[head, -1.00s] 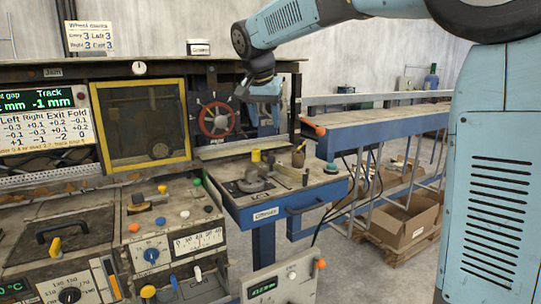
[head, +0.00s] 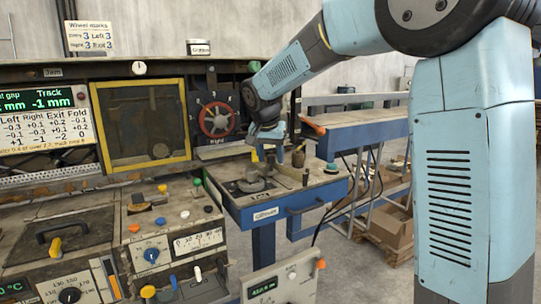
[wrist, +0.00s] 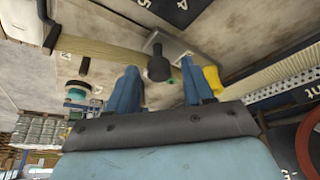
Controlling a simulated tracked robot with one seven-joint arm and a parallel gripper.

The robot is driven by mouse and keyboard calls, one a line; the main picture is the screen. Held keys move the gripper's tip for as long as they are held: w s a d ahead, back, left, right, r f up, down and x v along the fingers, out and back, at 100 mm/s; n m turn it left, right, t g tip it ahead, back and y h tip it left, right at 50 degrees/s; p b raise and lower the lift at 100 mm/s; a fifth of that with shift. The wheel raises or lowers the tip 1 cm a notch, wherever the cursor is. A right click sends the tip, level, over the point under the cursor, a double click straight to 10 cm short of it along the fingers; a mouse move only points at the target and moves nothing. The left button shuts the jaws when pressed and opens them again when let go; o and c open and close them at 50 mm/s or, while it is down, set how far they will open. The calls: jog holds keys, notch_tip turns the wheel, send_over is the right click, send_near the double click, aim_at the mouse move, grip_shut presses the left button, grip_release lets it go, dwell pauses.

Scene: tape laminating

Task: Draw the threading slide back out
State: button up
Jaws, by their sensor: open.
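My gripper (head: 272,152) is over the back of the blue-edged bench in the head view, pointing down. In the wrist view my gripper (wrist: 160,85) is open, its two blue fingers apart. A black upright knob (wrist: 157,62) shows between and just beyond the fingertips, beside a grey metal block (wrist: 183,50). It looks like the slide's handle, but I cannot tell for sure. I see no contact with it. A yellow cylinder (wrist: 213,78) stands just right of the right finger. In the head view the arm partly hides this area.
The bench (head: 325,192) also bears a grey fixture (head: 250,185) and a green-topped knob (head: 331,168). A red handwheel (head: 216,119) is at the back left. An orange-tipped lever (head: 314,127) sticks out near the arm. A yellow-framed window (head: 188,125) is further left.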

jog(key=shift+c, duration=0.2)
grip_shut()
dwell(0.3)
